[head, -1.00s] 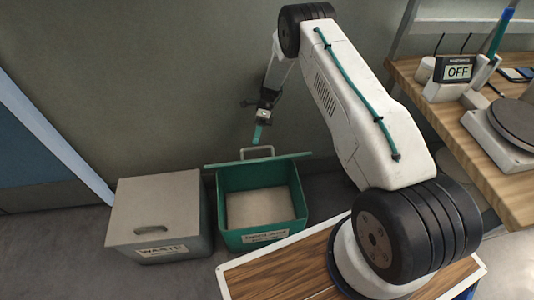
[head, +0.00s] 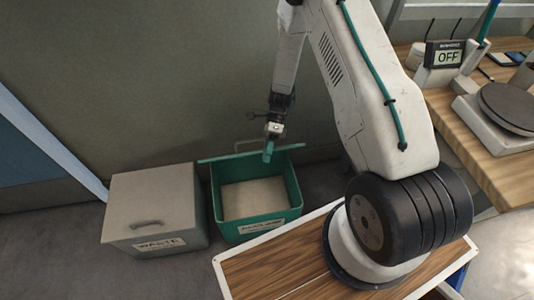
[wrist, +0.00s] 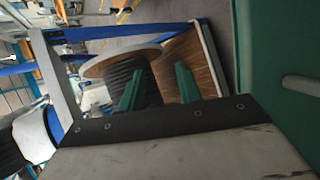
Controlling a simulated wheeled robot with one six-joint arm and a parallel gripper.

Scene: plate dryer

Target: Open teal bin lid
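The teal bin (head: 268,226) stands on the floor with its top open and a pale bottom showing inside. Its lid (head: 225,157) is raised at the back, seen nearly edge-on, with a handle (head: 238,146) behind it partly hidden by my gripper. My gripper (head: 268,152) hangs over the back of the bin, in front of the lid in the picture; I cannot tell whether it touches. In the wrist view my two teal fingers (wrist: 158,88) are apart with nothing between them. A teal panel, seemingly the lid (wrist: 275,40), with a grey bar fills the right side.
A grey waste bin (head: 155,205) with a closed lid stands just left of the teal bin. A wall is close behind both. A wooden bench (head: 500,170) with a hotplate and an "OFF" display is at right. Floor is clear at front left.

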